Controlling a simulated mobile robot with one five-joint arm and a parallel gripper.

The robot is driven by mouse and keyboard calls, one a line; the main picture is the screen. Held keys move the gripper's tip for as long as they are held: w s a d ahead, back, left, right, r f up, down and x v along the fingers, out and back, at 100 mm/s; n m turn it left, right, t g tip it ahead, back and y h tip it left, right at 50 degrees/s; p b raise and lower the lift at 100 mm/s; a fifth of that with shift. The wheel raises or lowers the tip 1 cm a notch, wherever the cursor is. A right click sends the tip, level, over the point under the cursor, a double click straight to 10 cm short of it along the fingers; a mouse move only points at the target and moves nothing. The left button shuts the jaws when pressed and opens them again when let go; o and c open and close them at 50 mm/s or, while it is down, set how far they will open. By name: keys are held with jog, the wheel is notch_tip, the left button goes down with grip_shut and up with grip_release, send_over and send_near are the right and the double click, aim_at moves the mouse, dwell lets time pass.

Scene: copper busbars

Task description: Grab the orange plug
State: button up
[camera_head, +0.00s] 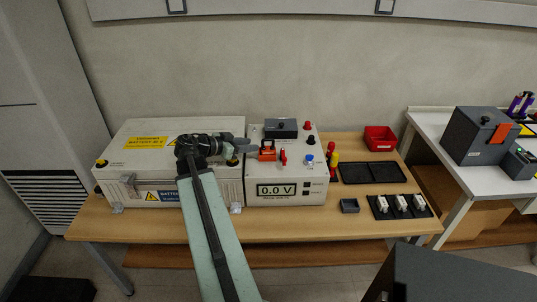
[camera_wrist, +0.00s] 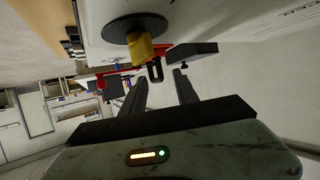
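The orange plug (camera_head: 267,153) sits on the top of the light grey unit with the 0.0 V display (camera_head: 276,190), left of a small red piece (camera_head: 283,157). My gripper (camera_head: 243,147) reaches over the battery box, its fingers pointing right toward the plug and a little short of it. In the wrist view my gripper (camera_wrist: 160,77) is open, with nothing held between its fingers. A red-orange part with a dark loop (camera_wrist: 155,69) shows beyond and between the fingertips; I cannot tell for sure whether it is the plug.
The battery box (camera_head: 150,185) lies left under my arm. Its yellow knob on a black disc is close to my fingers in the wrist view (camera_wrist: 141,47). A dark grey block (camera_head: 281,128) stands behind the plug. A red bin (camera_head: 380,138) and dark trays (camera_head: 371,172) lie right.

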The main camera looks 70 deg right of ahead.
aim_at(265, 150)
jog(key=b+x, duration=0.1)
jog(key=x, duration=0.4)
jog(key=shift+s+d+b, duration=0.15)
jog(key=shift+d+b, duration=0.05)
jog(key=shift+b, duration=0.1)
jog(key=shift+a, duration=0.1)
grip_shut()
dwell(1.0)
